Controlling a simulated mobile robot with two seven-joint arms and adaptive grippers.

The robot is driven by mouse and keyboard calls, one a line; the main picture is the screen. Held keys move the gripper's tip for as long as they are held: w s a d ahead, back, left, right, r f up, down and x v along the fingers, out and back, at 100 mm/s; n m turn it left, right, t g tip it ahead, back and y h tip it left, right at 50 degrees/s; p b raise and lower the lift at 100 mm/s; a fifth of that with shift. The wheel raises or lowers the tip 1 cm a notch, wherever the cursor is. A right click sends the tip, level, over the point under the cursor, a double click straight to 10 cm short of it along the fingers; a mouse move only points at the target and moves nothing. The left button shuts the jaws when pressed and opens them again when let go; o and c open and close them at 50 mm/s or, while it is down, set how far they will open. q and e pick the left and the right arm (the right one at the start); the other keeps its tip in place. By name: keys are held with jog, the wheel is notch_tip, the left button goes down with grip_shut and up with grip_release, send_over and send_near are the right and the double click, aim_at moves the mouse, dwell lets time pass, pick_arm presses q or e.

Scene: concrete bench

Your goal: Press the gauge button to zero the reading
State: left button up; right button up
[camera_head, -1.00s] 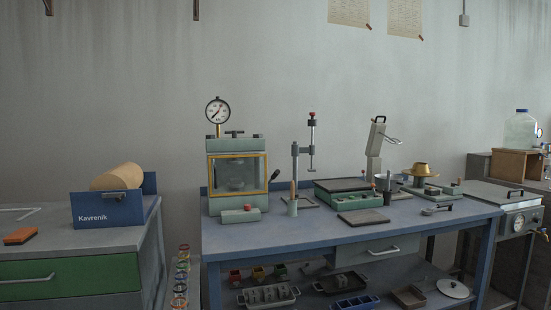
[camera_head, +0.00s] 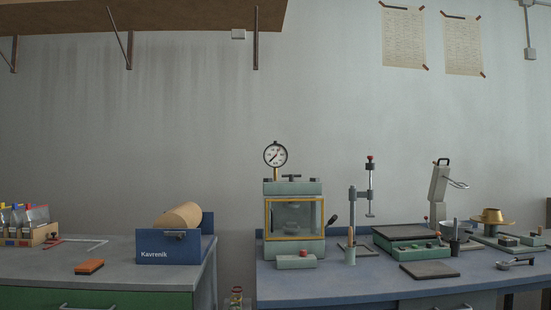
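A round white dial gauge (camera_head: 276,154) with a black rim stands on a brass stem on top of a pale green press (camera_head: 294,187). The press has a yellow-framed window. A low pale green box (camera_head: 296,262) sits in front of the press, with a small red button (camera_head: 303,253) on it. A slim stand (camera_head: 353,215) to the right carries a vertical rod with a red knob (camera_head: 370,159) on top. I cannot tell which of these is the gauge button. Neither of my grippers is in view.
The blue bench (camera_head: 350,287) is clear along its front left.

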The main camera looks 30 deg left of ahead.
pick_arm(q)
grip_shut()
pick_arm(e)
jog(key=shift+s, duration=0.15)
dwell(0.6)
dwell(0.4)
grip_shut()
